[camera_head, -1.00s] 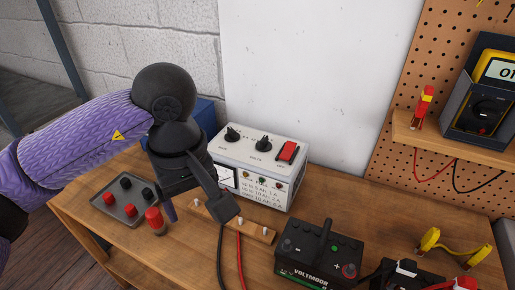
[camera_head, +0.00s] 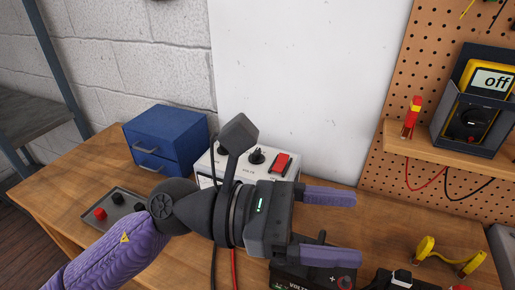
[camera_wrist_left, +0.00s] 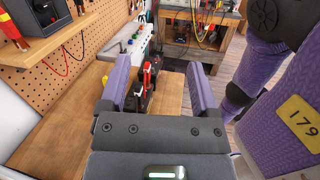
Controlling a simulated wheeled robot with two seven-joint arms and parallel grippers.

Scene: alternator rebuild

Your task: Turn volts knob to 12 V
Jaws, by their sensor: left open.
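The white charger box (camera_head: 291,174) stands on the workbench against the wall, partly hidden behind my left gripper. Its black volts knob (camera_head: 256,157) shows on the top, left of a red rocker switch (camera_head: 281,163). Its pointer setting is too small to read. My left gripper (camera_head: 342,224) is open and empty in front of the charger. Its two purple fingers point to the right, apart from the knob, and lie past the charger's right side. In the left wrist view the open fingers (camera_wrist_left: 160,88) have the battery beyond them; the knob is not in that view. My right gripper is not visible.
A blue drawer box (camera_head: 165,140) stands left of the charger. A tray (camera_head: 129,197) with red and black caps lies at the left. A multimeter (camera_head: 474,105) reads "off" on the right shelf.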

